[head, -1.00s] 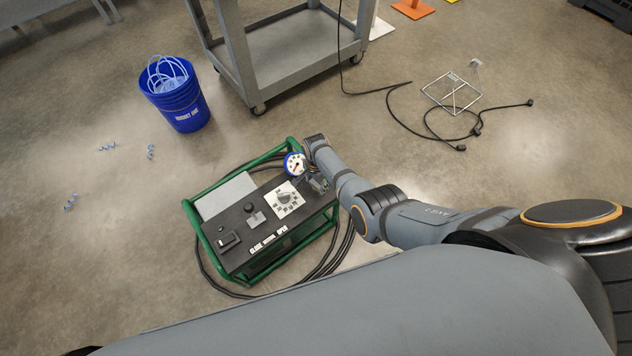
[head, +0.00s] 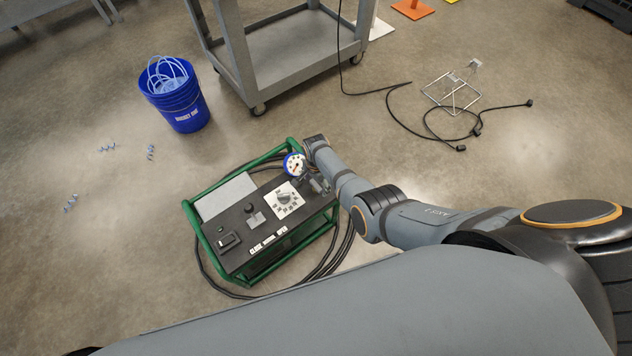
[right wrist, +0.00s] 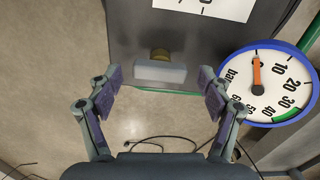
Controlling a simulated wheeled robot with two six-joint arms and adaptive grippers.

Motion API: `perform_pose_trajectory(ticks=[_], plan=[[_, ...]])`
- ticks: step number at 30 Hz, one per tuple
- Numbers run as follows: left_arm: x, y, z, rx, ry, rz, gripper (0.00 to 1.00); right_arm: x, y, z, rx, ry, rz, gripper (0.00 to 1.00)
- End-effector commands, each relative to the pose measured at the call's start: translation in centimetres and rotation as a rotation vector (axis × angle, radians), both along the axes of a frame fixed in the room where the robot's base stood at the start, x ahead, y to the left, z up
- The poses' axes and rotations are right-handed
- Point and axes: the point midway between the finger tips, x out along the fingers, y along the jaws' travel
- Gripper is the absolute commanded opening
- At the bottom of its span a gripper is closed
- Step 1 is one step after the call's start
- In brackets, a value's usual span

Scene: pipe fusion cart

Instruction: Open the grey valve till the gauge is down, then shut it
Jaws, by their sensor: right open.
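The grey valve (right wrist: 160,72) is a pale bar handle on a brass stem, on the dark panel of the green-framed unit (head: 236,226). My right gripper (right wrist: 160,80) is open. In the right wrist view its fingers are on either side of the handle, with a gap on both sides. The round blue-rimmed gauge (right wrist: 267,84) is right of the gripper; its orange needle points up in the picture, below the 10 mark. The gauge also shows in the head view (head: 295,164), beside my right wrist. The valve is hard to make out there. My left gripper is not in view.
A blue bucket (head: 177,98) with pale tubing stands behind left. A grey cart (head: 290,50) is behind the unit. Black cables (head: 437,132) and a wire stand (head: 453,94) lie to the right. Black hoses (head: 322,268) curl around the unit.

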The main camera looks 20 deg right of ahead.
Motion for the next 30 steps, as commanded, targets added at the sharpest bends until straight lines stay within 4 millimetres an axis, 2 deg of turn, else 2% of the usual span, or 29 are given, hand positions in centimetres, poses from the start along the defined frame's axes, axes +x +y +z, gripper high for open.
perform_pose_trajectory(ticks=[5, 8, 18, 21, 25, 30], plan=[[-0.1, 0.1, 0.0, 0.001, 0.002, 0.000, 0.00, 0.1, 0.1, 0.8, 0.001, -0.002, 0.001, 0.79], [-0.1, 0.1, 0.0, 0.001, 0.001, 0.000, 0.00, 0.0, 0.1, 2.2, 0.001, -0.003, 0.001, 0.79], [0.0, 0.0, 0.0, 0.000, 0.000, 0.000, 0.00, 0.0, 0.0, 9.5, 0.000, -0.003, 0.000, 0.79], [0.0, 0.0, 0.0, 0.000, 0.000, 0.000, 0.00, 0.1, 0.0, 11.0, 0.000, -0.002, 0.000, 0.79], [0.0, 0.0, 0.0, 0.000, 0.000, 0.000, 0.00, 0.0, 0.0, 11.9, 0.000, -0.001, 0.000, 0.79], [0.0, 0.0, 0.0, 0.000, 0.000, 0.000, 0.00, 0.0, 0.0, 12.0, 0.000, 0.000, 0.000, 0.79]])
